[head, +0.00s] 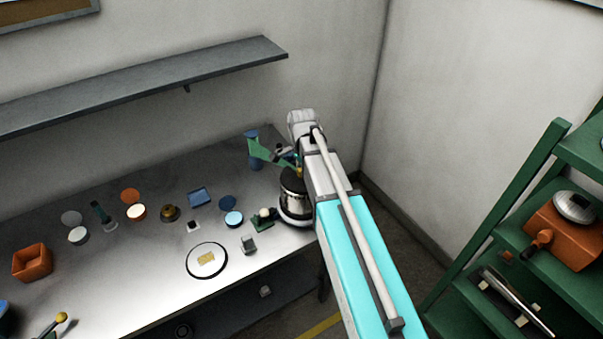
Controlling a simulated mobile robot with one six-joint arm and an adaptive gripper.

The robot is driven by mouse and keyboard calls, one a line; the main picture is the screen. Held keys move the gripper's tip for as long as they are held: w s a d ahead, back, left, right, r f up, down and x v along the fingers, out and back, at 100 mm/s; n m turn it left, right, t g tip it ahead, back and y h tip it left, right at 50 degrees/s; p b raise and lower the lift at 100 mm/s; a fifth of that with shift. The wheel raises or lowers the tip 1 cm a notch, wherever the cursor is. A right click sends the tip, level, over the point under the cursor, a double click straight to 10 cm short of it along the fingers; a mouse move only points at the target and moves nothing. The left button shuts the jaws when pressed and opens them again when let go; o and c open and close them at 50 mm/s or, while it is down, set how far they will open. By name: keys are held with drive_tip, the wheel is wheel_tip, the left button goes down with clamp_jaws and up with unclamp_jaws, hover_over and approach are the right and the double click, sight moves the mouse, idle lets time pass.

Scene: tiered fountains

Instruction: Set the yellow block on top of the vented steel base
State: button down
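The steel base (293,205) is a round, shiny steel body with a dark top, near the right end of the metal table. My arm reaches over the table from the lower right and partly hides the base's right side. My gripper (293,163) is small and dark just above the base, partly hidden by my arm. A small yellow patch (299,172) shows at the gripper, right above the dark top; it may be the yellow block. Whether the fingers hold it, and whether it touches the base, I cannot tell.
A green and blue item (259,148) stands just behind the gripper. A round white plate (195,268) with a tan piece (206,258), a blue tray (199,196) and an orange box (32,261) are on the table. A shelf (150,82) hangs above; green shelving (490,225) stands right.

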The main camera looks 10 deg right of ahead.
drive_tip(key=shift+f, duration=0.15)
drive_tip(key=c, duration=0.5)
unclamp_jaws()
wheel_tip(320, 180, up, 12)
drive_tip(key=p, duration=1.2)
idle(0.9)
drive_tip(key=s+n, duration=1.4)
drive_tip(key=s, duration=0.2)
